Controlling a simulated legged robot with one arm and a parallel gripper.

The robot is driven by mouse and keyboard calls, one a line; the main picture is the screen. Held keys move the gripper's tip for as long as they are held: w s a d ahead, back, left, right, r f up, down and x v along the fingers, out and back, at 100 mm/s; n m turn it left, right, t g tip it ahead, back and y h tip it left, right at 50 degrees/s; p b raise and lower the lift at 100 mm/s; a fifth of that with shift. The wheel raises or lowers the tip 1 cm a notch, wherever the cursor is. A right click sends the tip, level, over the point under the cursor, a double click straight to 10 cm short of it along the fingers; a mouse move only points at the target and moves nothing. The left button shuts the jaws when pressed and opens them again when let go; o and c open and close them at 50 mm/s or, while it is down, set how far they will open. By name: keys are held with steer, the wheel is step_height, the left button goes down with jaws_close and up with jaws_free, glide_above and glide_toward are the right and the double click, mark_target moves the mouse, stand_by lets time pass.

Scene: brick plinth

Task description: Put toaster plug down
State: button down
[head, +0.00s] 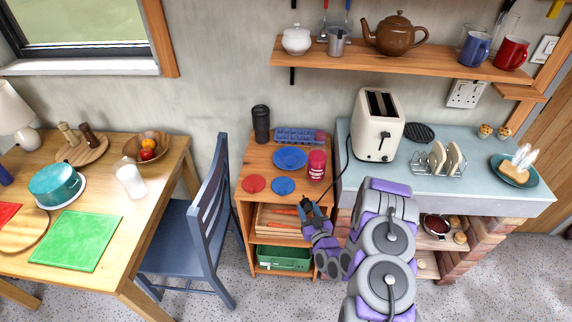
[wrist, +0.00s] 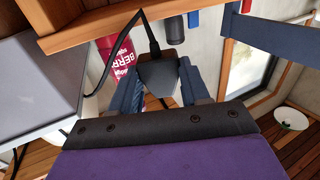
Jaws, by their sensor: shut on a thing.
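The dark toaster plug (wrist: 160,80) sits between the two blue fingers of my gripper (wrist: 159,84) in the wrist view. The gripper is shut on it, and its black cord leaves the far end and loops to the left. In the head view my gripper (head: 309,212) is just in front of the wooden cabinet's front edge, below the blue and red discs; the plug is too small to make out there. The cream toaster (head: 377,126) stands upright on the pale blue counter (head: 450,192), its black cord hanging down the counter's left side.
The wooden cabinet top (head: 256,164) holds a blue plate (head: 290,158), a red jar (head: 316,165), a black tumbler (head: 261,124) and an ice tray (head: 298,136). A blue chair (head: 210,190) stands left. A toast rack (head: 438,160) is right of the toaster. A double socket (head: 465,94) is on the wall.

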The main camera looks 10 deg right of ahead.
mark_target(294, 181)
steer(key=shift+w+d+f, duration=0.3)
steer(key=shift+w+d, duration=0.15)
steer(key=shift+d, duration=0.2)
steer(key=shift+w+d+b, duration=0.3)
steer(key=shift+w, duration=0.1)
steer(key=shift+w+a+r, duration=0.2)
steer(key=shift+w+a, duration=0.15)
steer(key=shift+a, duration=0.05)
steer(key=w, duration=0.2)
steer(key=w+a+b, duration=0.1)
steer(key=w, duration=0.5)
steer(key=w+b, duration=0.1)
steer(key=w, duration=0.1)
steer(key=shift+w+d, duration=0.25)
steer(key=shift+d, duration=0.15)
steer(key=shift+w, duration=0.4)
steer(key=shift+w+a, duration=0.3)
steer(key=shift+a, duration=0.1)
steer(key=w, duration=0.2)
steer(key=w+b, duration=0.1)
steer(key=shift+w+a+f, duration=0.2)
steer(key=shift+w, duration=0.15)
steer(key=shift+d+f+b, duration=0.15)
steer(key=shift+f+b, duration=0.05)
steer(key=shift+b, duration=0.2)
steer(key=shift+s+d+r, duration=0.1)
steer(key=c, duration=0.8)
jaws_free()
steer(key=shift+a, duration=0.2)
